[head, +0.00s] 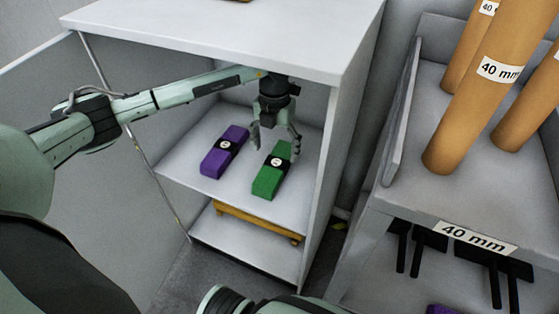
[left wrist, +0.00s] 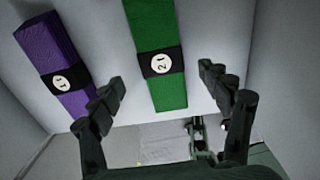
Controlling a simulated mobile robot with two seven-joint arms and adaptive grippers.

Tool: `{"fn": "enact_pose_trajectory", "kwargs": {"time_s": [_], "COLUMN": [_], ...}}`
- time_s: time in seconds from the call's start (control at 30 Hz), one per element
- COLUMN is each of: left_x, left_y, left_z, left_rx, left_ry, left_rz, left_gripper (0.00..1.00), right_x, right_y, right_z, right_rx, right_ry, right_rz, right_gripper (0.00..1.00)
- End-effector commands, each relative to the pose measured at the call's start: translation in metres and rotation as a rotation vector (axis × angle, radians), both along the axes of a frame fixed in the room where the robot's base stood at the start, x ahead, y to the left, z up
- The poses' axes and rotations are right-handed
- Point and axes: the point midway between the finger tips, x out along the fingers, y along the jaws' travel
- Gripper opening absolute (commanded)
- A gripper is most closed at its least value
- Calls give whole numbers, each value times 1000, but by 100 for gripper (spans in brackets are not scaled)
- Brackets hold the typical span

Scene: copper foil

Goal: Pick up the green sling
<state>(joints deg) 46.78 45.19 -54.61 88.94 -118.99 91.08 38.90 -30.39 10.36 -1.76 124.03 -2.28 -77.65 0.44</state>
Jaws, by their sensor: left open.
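The green sling (head: 267,182) is a folded bundle with a black band and a round white label. It lies on the cabinet shelf (head: 190,186), right of the purple sling (head: 217,160). My left gripper (head: 275,145) is inside the cabinet, pointing down over the far part of the green sling. In the left wrist view, the green sling (left wrist: 165,90) runs between the two open fingers of my left gripper (left wrist: 165,105), and its label reads 2t. The fingers are apart from it as far as I can tell. My right gripper is not in view.
The purple sling lies close to the left finger in the left wrist view (left wrist: 55,65). The cabinet's right side wall (head: 325,150) is near the gripper. An open door (head: 100,170) stands at left. A rack with cardboard tubes (head: 490,90) stands at right.

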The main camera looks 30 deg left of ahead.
Motion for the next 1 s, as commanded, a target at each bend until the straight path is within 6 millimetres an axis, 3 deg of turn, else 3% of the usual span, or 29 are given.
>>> {"fn": "enact_pose_trajectory", "kwargs": {"time_s": [0.4, 0.67, 1.0], "left_x": [2, 2, 3], "left_y": [-2, -2, -2], "left_z": [-55, -58, -58], "left_rx": [-2, -2, -3], "left_ry": [1, -1, 0], "left_rz": [0, -1, -1], "left_gripper": [78, 78, 38], "right_x": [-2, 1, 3], "right_y": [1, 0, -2], "right_z": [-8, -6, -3], "right_rx": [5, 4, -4], "right_ry": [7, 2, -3], "right_rz": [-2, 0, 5], "right_gripper": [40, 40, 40]}}
